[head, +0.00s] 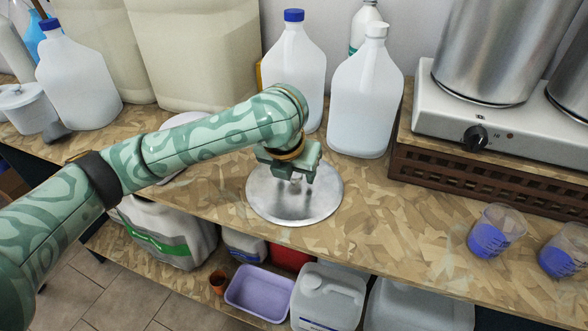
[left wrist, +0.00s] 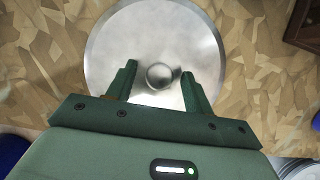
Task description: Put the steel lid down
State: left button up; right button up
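The steel lid (head: 320,196) is a round, shiny disc with a small knob. It appears to lie flat on the patterned wooden worktop, near its front edge. My left gripper (head: 297,178) is directly above the lid's middle, pointing down. In the left wrist view, the lid (left wrist: 153,32) fills the upper middle, and the fingers of my left gripper (left wrist: 158,82) stand apart on either side of the round knob (left wrist: 160,75), with a gap on both sides. The gripper hides part of the lid in the head view. My right gripper is not in view.
White jugs (head: 366,95) stand behind the lid. A hotplate (head: 490,130) with steel pots (head: 497,50) sits on a brown crate (head: 470,175) at right. Two beakers with blue contents (head: 495,232) stand front right. A lower shelf holds canisters (head: 328,298) and a purple tub (head: 260,291).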

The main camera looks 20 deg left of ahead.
pick_arm(q)
jog(key=shift+r, duration=0.3)
jog(key=p+v, duration=0.6)
jog(key=v, duration=0.5)
jog(key=shift+s+r+p, duration=0.15)
jog(key=shift+r+p, duration=0.15)
jog(key=shift+f, duration=0.1)
